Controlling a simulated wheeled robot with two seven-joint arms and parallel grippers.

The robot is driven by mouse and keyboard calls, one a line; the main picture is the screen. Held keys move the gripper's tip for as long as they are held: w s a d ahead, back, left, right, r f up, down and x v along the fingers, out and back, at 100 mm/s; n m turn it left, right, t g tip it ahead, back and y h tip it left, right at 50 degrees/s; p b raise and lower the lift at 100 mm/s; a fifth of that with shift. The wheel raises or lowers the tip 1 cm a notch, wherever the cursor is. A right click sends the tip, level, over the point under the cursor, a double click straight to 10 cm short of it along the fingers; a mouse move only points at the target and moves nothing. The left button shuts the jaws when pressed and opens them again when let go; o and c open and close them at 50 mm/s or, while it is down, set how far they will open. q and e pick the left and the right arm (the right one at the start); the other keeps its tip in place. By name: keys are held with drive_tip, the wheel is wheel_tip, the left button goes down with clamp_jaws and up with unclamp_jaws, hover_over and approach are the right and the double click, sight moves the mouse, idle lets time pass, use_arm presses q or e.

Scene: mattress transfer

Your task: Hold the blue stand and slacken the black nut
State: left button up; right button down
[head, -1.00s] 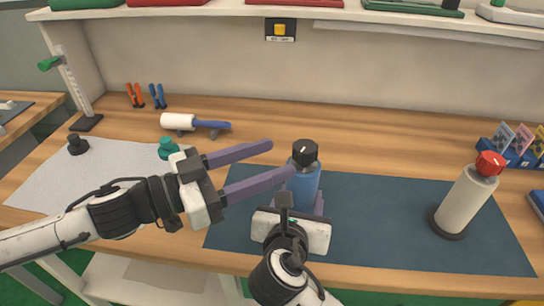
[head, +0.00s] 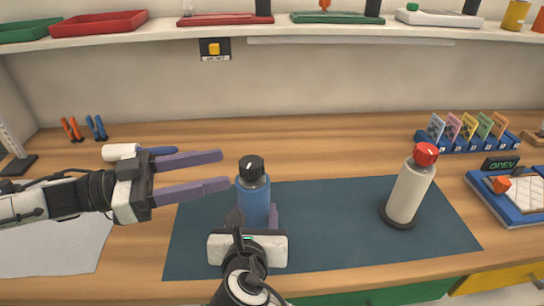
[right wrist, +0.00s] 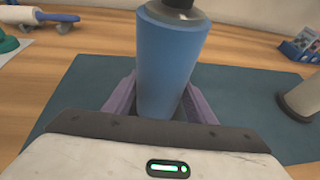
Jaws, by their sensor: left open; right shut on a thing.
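The blue stand (head: 254,203) is upright on the dark blue mat, near its left side. The black nut (head: 251,168) sits on top of it, with a white mark. My right gripper (head: 258,222) is shut on the blue stand from the front, low on its body; the right wrist view shows a purple finger on each side of the stand (right wrist: 166,65). My left gripper (head: 225,170) is open and empty, its two purple fingers pointing right, just left of the nut and apart from it.
A white stand (head: 407,195) with a red knob (head: 426,154) is upright on the dark blue mat (head: 320,240) at the right. A roller (head: 120,152) lies behind my left gripper. A card rack (head: 460,139) and a blue tray (head: 515,213) are at the right. The mat's middle is clear.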

sight(252, 170)
use_arm(q)
drive_tip(key=x, duration=1.1)
drive_tip(key=shift+d, duration=0.4)
drive_tip(key=shift+w, duration=0.1)
drive_tip(key=c, duration=1)
